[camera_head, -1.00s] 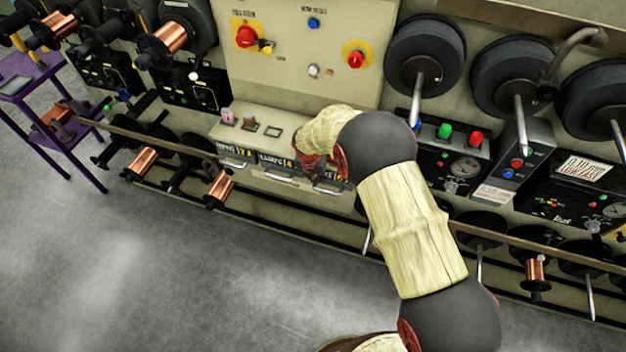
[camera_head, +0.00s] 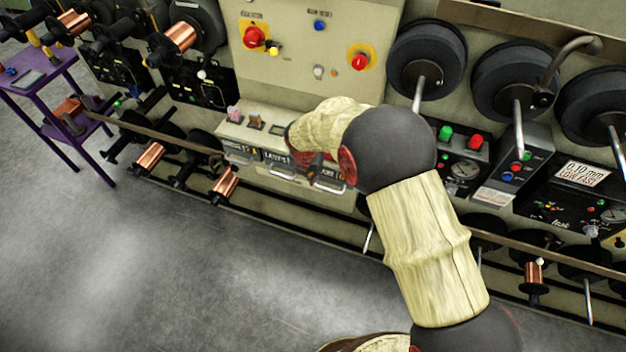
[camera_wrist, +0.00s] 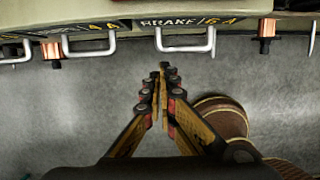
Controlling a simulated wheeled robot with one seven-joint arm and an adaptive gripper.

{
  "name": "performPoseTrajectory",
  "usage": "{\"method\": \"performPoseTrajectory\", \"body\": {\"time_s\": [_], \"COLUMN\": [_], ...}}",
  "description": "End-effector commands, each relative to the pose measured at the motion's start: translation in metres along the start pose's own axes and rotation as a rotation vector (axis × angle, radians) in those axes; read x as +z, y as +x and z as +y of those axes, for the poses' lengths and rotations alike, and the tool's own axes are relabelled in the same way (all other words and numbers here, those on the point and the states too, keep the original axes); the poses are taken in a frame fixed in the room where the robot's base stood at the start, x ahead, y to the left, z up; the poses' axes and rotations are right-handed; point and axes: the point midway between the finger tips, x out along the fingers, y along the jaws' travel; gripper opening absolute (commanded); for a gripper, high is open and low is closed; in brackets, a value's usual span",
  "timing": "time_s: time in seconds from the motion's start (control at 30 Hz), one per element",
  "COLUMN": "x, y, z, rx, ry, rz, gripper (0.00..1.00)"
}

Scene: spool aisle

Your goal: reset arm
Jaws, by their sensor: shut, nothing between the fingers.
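My gripper (camera_wrist: 162,95) shows in the wrist view with its two yellow-and-black fingers together and nothing between them. It points over the grey floor, just in front of a row of labelled drawers with metal handles. One drawer front reads "BRAKE / 6 A" (camera_wrist: 190,24), and its handle (camera_wrist: 186,41) lies ahead of my fingertips, apart from them.
A panel with red, blue and yellow controls (camera_head: 300,45) stands above the drawers. Black spool wheels (camera_head: 427,58) line the right. Copper spools (camera_head: 148,158) hang at lower left. A purple stand (camera_head: 40,95) is at far left. The floor (camera_head: 150,270) in front is clear.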

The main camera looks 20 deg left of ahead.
Motion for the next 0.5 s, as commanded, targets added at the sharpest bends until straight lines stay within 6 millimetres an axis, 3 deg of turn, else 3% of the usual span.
{"method": "performPoseTrajectory", "body": {"time_s": [0.2,0.5], "x": [0.000,-0.001], "y": [-0.020,-0.023], "z": [0.000,0.000], "rx": [-0.001,-0.001], "ry": [-0.001,0.012], "rz": [0.001,0.001], "gripper": [0.00,0.00]}}
